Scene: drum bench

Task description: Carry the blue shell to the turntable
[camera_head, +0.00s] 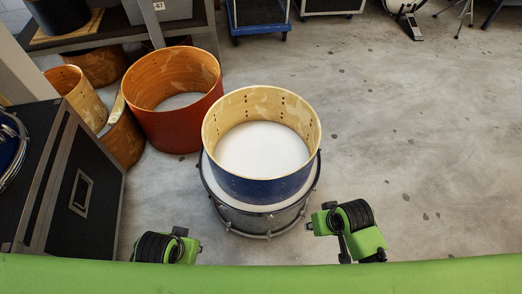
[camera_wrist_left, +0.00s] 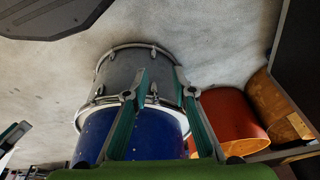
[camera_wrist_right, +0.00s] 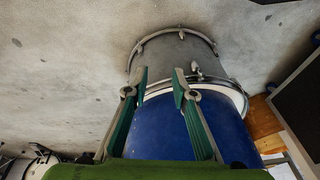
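The blue shell (camera_head: 262,190) is an open cylinder with a pale wood inside. It stands upright on a grey drum (camera_head: 258,219) in the middle of the head view, and the drum's white head shows through it. The shell also shows in the left wrist view (camera_wrist_left: 152,138) and the right wrist view (camera_wrist_right: 165,132). My left gripper (camera_wrist_left: 160,78) is open and empty, its fingers apart in front of the shell. My right gripper (camera_wrist_right: 160,73) is also open and empty before the shell. In the head view the fingers are not clearly seen. I cannot make out a turntable.
A red shell (camera_head: 176,125) stands close left of the blue one. Several wooden shells (camera_head: 75,92) are behind it. A black case (camera_head: 82,190) stands at the left. A blue trolley (camera_head: 259,28) is at the back. The concrete floor to the right is clear.

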